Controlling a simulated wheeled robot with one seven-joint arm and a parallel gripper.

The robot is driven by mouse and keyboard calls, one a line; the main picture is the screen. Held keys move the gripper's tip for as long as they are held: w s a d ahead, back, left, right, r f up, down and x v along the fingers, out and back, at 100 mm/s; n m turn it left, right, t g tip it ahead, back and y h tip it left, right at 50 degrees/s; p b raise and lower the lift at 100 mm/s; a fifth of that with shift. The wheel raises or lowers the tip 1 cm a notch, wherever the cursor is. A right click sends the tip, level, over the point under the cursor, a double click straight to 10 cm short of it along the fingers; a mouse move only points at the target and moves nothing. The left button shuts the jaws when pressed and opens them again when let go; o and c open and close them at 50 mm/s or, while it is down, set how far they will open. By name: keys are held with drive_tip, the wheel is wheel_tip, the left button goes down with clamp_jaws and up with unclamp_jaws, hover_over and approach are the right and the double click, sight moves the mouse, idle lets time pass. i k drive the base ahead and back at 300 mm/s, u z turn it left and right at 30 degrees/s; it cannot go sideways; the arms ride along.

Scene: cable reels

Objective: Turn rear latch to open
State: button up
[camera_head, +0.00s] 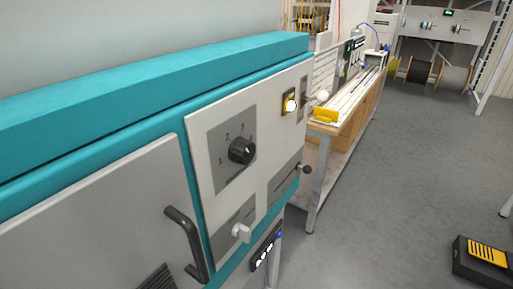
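A teal machine cabinet (95,95) with a light grey control panel (203,165) fills the left and middle. A small white latch-like handle (241,232) sits on a grey plate low on the panel. Another small handle with a pale round end (322,96) sticks out at the panel's far upper edge. I cannot tell for sure which is the rear latch, or whether either is turned open. My gripper is not in view.
A black door handle (187,244) juts out nearer. A workbench (345,110) stands beyond; a black-and-yellow pedal box (486,258) lies right. Floor between is clear.

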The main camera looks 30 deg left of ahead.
sight(239, 230)
drive_tip(key=u, duration=1.2)
